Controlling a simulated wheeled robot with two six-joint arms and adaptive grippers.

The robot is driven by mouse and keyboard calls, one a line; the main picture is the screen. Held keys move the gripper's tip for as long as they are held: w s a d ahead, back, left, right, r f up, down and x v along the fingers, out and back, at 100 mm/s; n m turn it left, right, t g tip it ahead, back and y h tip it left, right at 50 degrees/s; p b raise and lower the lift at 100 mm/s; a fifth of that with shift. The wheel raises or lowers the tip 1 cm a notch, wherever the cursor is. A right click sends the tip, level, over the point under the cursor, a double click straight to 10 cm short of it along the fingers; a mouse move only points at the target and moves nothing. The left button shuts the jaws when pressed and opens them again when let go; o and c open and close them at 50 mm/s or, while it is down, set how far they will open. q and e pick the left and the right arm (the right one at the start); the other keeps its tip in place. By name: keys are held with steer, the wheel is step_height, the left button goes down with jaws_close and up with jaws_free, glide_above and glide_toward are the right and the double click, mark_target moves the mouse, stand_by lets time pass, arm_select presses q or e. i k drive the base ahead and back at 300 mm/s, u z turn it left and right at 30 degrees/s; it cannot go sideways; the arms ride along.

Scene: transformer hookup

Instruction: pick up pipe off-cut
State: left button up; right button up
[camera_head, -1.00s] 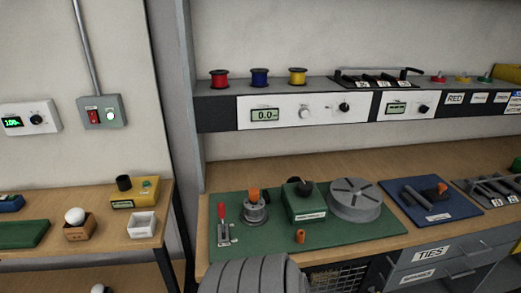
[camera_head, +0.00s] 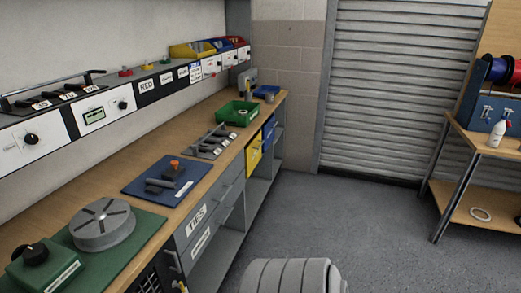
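I cannot pick out the pipe off-cut for certain. A short white ring (camera_head: 480,214) lies on the lower shelf of the wooden stand at the right; it is too small to tell what it is. Dark grey cylindrical pieces (camera_head: 160,186) and a small orange-topped piece (camera_head: 174,164) sit on the blue mat (camera_head: 139,181) on the bench. Neither of my grippers is in view.
The long wooden bench (camera_head: 206,183) runs along the left wall, with a green tray (camera_head: 222,114) and a slotted grey rack (camera_head: 205,147). A white bottle (camera_head: 497,134) stands on the right stand. The grey floor (camera_head: 330,215) between them is clear.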

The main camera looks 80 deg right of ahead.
mark_target(154, 181)
steer(key=z, duration=2.1)
